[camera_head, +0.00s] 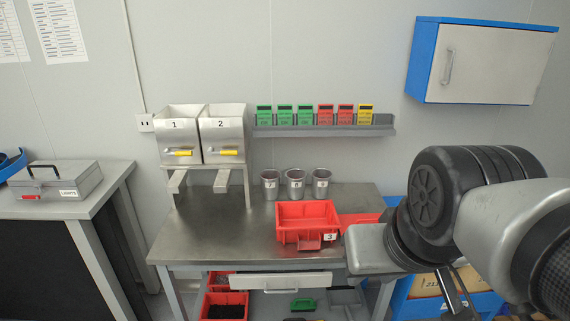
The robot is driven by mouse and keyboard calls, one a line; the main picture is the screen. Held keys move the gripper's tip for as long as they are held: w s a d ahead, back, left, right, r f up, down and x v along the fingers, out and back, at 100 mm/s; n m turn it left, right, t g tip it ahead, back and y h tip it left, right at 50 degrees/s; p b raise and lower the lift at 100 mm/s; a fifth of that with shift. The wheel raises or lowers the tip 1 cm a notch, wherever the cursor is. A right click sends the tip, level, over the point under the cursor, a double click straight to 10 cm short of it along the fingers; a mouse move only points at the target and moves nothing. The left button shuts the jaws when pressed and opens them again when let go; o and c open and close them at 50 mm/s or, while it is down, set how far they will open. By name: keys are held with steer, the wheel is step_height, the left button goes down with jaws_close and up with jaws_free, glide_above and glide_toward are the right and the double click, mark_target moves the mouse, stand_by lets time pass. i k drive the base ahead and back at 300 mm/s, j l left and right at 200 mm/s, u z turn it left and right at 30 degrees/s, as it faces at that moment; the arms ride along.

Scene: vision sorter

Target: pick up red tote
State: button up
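A red tote (292,235) with a white label reading 3 stands upright on the metal workbench (225,235), near its front edge. Another red piece (352,219) shows just right of it, partly hidden by my arm. A red bin (238,298) with dark contents sits low under the bench. My arm fills the right side of the view. Thin dark parts that look like my gripper (456,291) show at the lower right, apart from the tote. Whether its fingers are open or shut is unclear.
Two metal bins marked 1 and 2 (224,135) stand at the back left. Three metal cups (295,185) stand behind the tote. A shelf (290,131) of coloured boxes and a blue-edged cabinet (488,63) hang on the wall. The bench's left front is clear.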

mark_target(308, 223)
steer(key=i+j, duration=0.15)
steer(key=i, duration=1.05)
